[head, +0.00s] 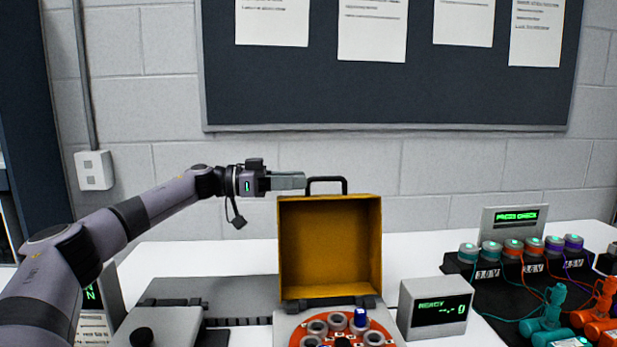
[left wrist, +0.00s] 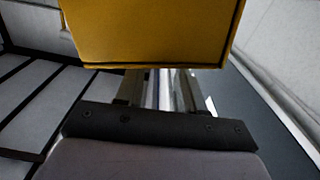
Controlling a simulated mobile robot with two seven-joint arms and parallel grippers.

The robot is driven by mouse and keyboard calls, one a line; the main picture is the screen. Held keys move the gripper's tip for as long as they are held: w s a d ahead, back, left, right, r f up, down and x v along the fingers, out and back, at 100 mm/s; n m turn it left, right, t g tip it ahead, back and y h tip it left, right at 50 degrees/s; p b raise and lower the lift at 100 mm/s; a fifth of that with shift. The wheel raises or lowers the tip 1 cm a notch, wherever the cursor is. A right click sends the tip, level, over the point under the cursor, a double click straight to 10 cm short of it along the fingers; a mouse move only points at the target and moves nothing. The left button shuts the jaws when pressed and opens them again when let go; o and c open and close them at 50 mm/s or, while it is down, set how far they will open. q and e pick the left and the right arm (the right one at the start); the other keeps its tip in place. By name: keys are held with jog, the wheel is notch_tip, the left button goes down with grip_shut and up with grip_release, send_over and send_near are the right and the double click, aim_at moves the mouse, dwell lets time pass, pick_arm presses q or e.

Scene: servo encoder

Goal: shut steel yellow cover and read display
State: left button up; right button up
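The yellow cover (head: 330,245) stands upright and open, with its hollow inside facing me and a dark handle (head: 327,180) on top. It rises behind an orange disc (head: 343,328) with several grey round parts and one blue-topped part. The display box (head: 436,308) right of it shows green text, "READY" above a short line. My left gripper (head: 303,181) is at the cover's top left edge, beside the handle; contact is unclear. In the left wrist view the cover (left wrist: 155,35) hides its fingertips, so its opening is unclear. My right gripper is out of view.
A "PRESS CHECK" display (head: 515,219) stands at the right behind a black rack with several coloured cylinders. Cables and teal and orange tools (head: 547,322) lie in front. A grey fixture (head: 165,318) is at the left. The wall behind has a dark board (head: 380,95).

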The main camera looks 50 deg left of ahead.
pick_arm(q)
jog(key=shift+x, duration=1.55)
grip_shut()
jog(key=shift+s+d+r, duration=0.15)
